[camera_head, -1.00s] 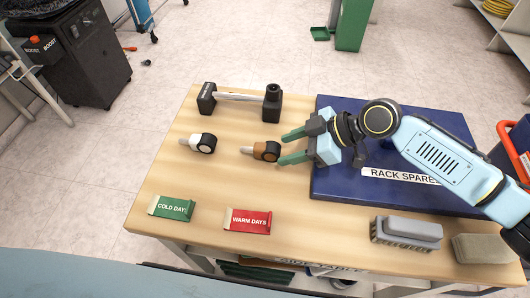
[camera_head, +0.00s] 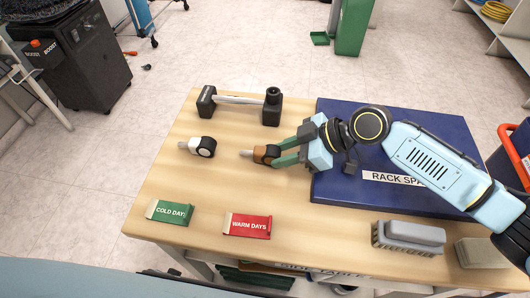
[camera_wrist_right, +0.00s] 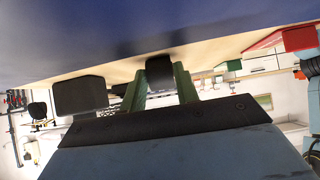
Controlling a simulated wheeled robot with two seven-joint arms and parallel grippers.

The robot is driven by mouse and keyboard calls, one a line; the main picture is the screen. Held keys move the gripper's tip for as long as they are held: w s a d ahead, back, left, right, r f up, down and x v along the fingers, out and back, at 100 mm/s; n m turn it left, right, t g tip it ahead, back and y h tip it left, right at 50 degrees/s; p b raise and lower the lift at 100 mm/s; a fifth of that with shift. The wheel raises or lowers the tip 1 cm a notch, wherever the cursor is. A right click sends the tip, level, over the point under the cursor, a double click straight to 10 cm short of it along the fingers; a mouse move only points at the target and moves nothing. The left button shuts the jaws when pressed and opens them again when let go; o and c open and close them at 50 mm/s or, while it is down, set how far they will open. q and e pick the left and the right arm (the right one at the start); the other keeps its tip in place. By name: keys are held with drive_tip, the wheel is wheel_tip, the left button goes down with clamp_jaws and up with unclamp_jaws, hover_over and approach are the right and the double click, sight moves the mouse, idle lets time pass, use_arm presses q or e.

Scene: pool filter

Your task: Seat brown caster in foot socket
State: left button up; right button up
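The brown caster (camera_head: 266,154) lies on the wooden table with its pale stem pointing left. My right gripper (camera_head: 276,153) comes in from the right with its green fingers closed on the caster's wheel. In the right wrist view the dark wheel (camera_wrist_right: 160,72) sits between the two fingertips. A white caster (camera_head: 203,146) lies to the left, apart from the gripper. Behind them a foot piece, a pale bar with black ends, stands on the table; its right black end (camera_head: 272,108) has a round raised top, probably the socket. My left gripper is not in view.
A dark blue rack-spares mat (camera_head: 345,188) covers the table's right part. A green packet (camera_head: 170,212) and a red packet (camera_head: 247,225) lie at the front. A grey brush (camera_head: 408,235) and a beige block (camera_head: 482,253) are at front right. The table between casters and packets is clear.

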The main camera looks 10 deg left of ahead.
drive_tip(key=shift+c, duration=0.8)
drive_tip(key=shift+r, duration=0.15)
drive_tip(key=shift+r+p, duration=0.5)
drive_tip(key=shift+p, duration=0.1)
drive_tip(key=shift+r, duration=0.1)
wheel_tip(320, 180, up, 6)
drive_tip(key=p, duration=0.5)
drive_tip(key=shift+r, duration=0.25)
drive_tip(key=shift+p, duration=0.3)
